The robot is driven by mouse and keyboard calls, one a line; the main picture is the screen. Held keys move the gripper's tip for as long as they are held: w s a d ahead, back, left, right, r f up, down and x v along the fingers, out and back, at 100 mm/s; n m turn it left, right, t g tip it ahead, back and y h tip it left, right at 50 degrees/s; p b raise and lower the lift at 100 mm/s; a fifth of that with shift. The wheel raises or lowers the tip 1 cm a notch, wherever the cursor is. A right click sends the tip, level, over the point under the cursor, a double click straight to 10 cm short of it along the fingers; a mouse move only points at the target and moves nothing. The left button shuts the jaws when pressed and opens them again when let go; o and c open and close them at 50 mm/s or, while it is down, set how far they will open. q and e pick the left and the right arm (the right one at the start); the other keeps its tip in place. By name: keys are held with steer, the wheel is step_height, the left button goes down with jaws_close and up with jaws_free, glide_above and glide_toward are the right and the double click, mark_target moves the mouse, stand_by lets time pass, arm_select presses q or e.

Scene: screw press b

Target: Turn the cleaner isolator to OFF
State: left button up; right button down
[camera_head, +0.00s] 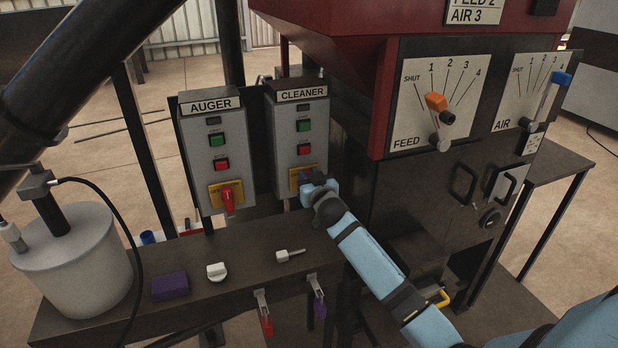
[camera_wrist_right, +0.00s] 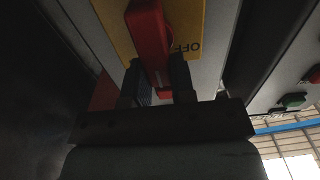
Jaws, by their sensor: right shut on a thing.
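The cleaner box (camera_head: 301,145) is a grey panel labelled CLEANER with a green and a red button. Its yellow isolator plate (camera_head: 294,179) is low on the box and mostly hidden by my right gripper (camera_head: 318,188). In the right wrist view the red isolator handle (camera_wrist_right: 148,40) stands between the two dark fingers of my right gripper (camera_wrist_right: 160,80), which is shut on it. The handle runs nearly along the picture's vertical, slightly tilted. The upside-down word OFF (camera_wrist_right: 187,47) shows on the plate to its right. My left gripper is not in view.
The auger box (camera_head: 212,150) with its own red isolator handle (camera_head: 228,200) is just left. The shelf below bears a purple block (camera_head: 170,286), a white knob (camera_head: 216,271) and a grey pot (camera_head: 75,260). The feed lever (camera_head: 438,120) is to the right.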

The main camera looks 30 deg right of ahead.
mark_target(296, 180)
steer(key=shift+a+n, duration=0.1)
steer(key=shift+n, duration=0.2)
steer(key=n, duration=0.1)
steer(key=n+p, duration=0.1)
steer(key=n, duration=0.1)
steer(key=shift+w+a, duration=0.1)
steer(key=shift+a, duration=0.2)
steer(key=n, duration=0.3)
steer(key=a+f+n+p, duration=0.1)
steer(key=n, duration=0.5)
steer(key=shift+w+a+f, duration=0.2)
steer(key=shift+a, duration=0.05)
steer(key=n, duration=0.2)
steer(key=f+n, duration=0.1)
steer(key=n, duration=0.2)
steer(key=shift+a+p, duration=0.15)
steer(key=shift+p, duration=0.15)
steer(key=shift+f+n, duration=0.1)
steer(key=shift+n, duration=0.2)
steer(key=c, duration=1)
jaws_free()
steer(key=shift+o, duration=0.2)
